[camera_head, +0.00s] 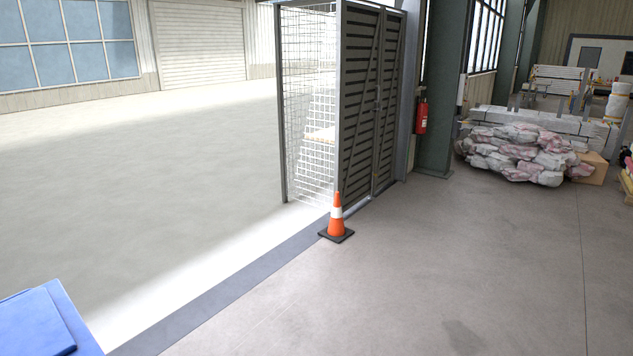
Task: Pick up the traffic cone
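An orange traffic cone (337,213) with a white band and a dark square base stands upright on the floor, near the middle of the head view. It is beside the dark threshold strip, in front of the near edge of a dark slatted gate. Nothing hides it. Neither of my grippers shows in the head view.
The dark slatted gate (368,105) and a wire mesh panel (308,110) stand behind the cone. A red fire extinguisher (421,117) hangs by a green column. Piled sacks (520,152) lie at the back right. A blue object (40,325) is at bottom left. The grey floor (430,270) is clear.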

